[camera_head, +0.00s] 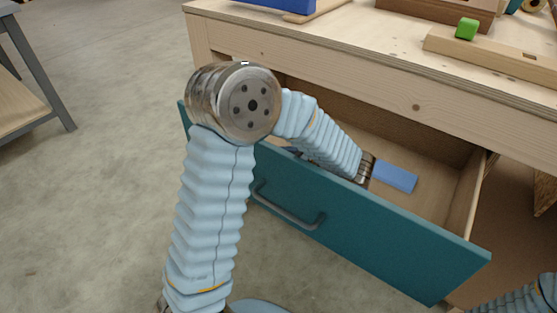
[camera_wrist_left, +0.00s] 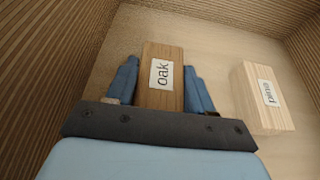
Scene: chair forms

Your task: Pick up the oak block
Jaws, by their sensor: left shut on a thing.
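The oak block (camera_wrist_left: 161,88), brown wood with a white "oak" label, is between the blue fingers of my left gripper (camera_wrist_left: 160,78) in the left wrist view. The fingers are shut on its two sides. My left arm reaches over the teal front of an open drawer (camera_head: 375,235) in the head view, and the hand is inside the drawer. The oak block cannot be made out in the head view. Whether it touches the drawer floor is hard to tell. My right gripper is out of view; only part of my right arm shows at the lower right.
A paler block labelled "pine" (camera_wrist_left: 264,97) lies on the drawer floor, to the right of the oak block. Drawer walls rise close by. A green cube (camera_head: 467,28) sits on a wooden piece on the bench (camera_head: 340,45), whose top overhangs the drawer's back.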

